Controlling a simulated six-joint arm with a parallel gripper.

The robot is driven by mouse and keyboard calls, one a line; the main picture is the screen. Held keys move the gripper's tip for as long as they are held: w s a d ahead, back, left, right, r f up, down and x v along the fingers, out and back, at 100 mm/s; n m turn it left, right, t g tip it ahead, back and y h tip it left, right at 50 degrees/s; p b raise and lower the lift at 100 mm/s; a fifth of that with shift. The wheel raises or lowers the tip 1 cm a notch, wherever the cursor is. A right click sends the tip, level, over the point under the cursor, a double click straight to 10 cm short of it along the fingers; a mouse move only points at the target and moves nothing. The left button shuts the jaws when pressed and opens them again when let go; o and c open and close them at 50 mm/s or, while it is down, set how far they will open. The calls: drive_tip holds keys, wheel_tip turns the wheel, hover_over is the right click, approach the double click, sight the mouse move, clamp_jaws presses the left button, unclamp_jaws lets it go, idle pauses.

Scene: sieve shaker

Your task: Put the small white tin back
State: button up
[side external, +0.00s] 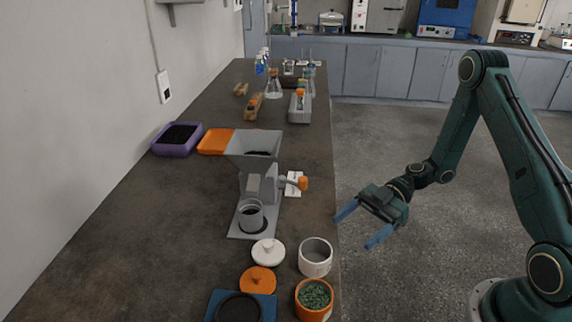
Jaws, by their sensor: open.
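The small white tin (315,264) stands upright and open near the right edge of the bench. Its inside looks grey, and I cannot make out any contents. A white lid (268,252) with a knob lies on the bench to its left, apart from it. My gripper (354,231) is open and empty, with its two blue fingers pointing left toward the bench. In the picture it is up and to the right of the white tin, and it touches nothing.
An orange tin (313,309) of green granules stands in front of the white tin. An orange lid (258,280) and a blue device (214,308) with a black disc are nearby. A grey hopper mill (252,170) holding a grey cup (251,218) stands behind. The bench's left front is clear.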

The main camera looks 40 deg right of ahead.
drive_tip(key=s+d+r+m+t+h, duration=0.2)
drive_tip(key=s+r+m+h, duration=0.5)
drive_tip(key=r, duration=0.4)
drive_tip(key=s+d+r+m+t+h, duration=0.1)
drive_tip(key=s+r+m+t+h, duration=0.1)
drive_tip(key=s+r+m+h, duration=0.5)
wheel_tip(320, 180, up, 5)
drive_tip(key=shift+s+d+f+m+h, duration=0.1)
drive_tip(key=shift+s+d+m+h, duration=0.3)
drive_tip(key=shift+s+m, duration=0.6)
